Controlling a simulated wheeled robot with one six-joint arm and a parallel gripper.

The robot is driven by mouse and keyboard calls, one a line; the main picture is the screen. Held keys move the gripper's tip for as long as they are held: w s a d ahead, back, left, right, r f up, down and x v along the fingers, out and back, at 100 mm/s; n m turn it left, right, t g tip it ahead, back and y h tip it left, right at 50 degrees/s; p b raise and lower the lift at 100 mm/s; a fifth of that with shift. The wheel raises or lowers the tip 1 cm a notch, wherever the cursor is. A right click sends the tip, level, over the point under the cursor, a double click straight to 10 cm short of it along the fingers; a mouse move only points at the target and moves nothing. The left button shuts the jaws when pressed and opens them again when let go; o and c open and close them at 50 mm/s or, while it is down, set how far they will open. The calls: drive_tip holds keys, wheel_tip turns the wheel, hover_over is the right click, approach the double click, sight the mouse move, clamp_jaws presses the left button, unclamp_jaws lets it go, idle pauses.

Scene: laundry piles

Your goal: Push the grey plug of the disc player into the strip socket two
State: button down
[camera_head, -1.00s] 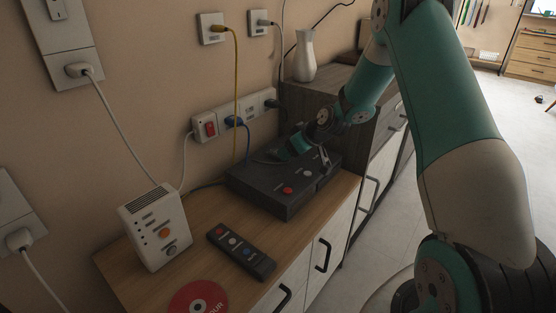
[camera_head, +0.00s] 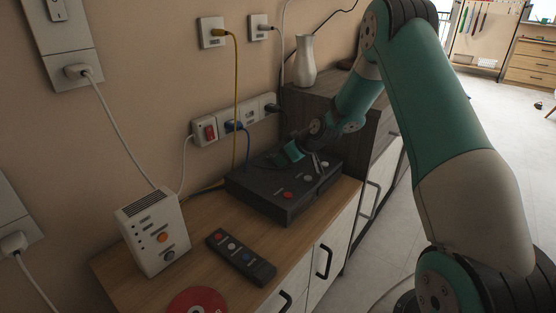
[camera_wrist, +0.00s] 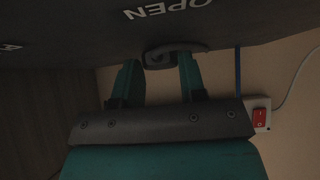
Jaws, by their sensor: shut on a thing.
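My gripper (camera_wrist: 160,68) has two teal fingers shut on a small dark grey plug (camera_wrist: 160,56) in the wrist view. In the head view my gripper (camera_head: 292,153) is low over the disc player (camera_head: 262,197), a dark grey box on the cabinet; the plug is not clear there. The player's dark face with the word OPEN (camera_wrist: 190,25) fills the top of the wrist view. The white power strip (camera_head: 222,134) is on the wall behind the player, apart from my gripper. A blue plug (camera_head: 232,127) and a dark plug (camera_head: 271,107) sit in it, with a socket showing between them.
A yellow cable (camera_head: 235,90) hangs from a wall outlet past the strip. A white box with buttons (camera_head: 153,232), a dark remote (camera_head: 240,257) and a red disc (camera_head: 197,302) are on the wooden top. A white vase (camera_head: 304,62) stands on the taller dark cabinet.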

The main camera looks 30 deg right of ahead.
wheel_tip(320, 180, up, 7)
drive_tip(key=p, duration=0.4)
drive_tip(key=shift+p, duration=0.4)
drive_tip(key=shift+r, duration=0.1)
